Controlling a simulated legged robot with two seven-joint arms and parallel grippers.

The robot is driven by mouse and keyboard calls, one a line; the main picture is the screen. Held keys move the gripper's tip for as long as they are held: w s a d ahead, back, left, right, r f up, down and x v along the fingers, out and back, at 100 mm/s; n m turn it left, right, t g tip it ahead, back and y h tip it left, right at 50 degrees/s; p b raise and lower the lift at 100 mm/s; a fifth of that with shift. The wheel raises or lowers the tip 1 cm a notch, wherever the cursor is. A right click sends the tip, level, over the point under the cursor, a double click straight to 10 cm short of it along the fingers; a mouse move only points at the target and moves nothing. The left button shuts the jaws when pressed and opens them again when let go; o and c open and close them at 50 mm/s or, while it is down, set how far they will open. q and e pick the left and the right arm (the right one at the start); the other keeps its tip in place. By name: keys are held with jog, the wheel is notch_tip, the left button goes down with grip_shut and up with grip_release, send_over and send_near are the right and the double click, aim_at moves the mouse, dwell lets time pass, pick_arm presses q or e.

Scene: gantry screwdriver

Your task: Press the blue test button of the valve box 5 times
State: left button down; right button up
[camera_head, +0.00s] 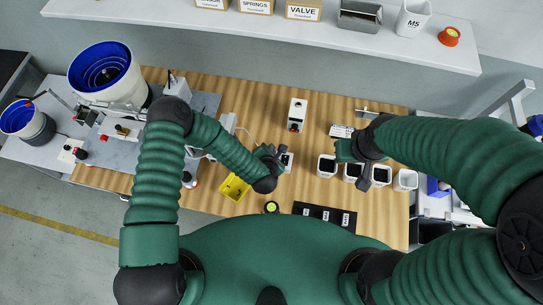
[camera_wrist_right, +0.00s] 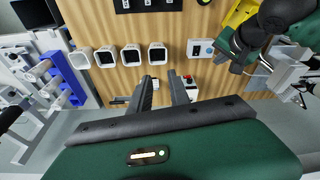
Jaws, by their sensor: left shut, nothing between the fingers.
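The valve box (camera_head: 288,160) is a small white box on the wooden table, partly hidden by my left gripper in the head view. In the right wrist view the valve box (camera_wrist_right: 201,48) shows its blue round button on top. My left gripper (camera_head: 277,158) is shut and empty right beside the box, on its left side in the head view. In the right wrist view the left gripper (camera_wrist_right: 232,55) is close to the box; I cannot tell whether it touches. My right gripper (camera_wrist_right: 163,88) is open and empty, with its fingers apart above the table.
Several white square cups (camera_head: 327,166) stand in a row right of the box. A white box with a red button (camera_head: 297,115) stands behind. A yellow tray (camera_head: 235,187) lies left of my left gripper. A black labelled strip (camera_head: 325,215) lies in front.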

grip_shut()
dwell(0.9)
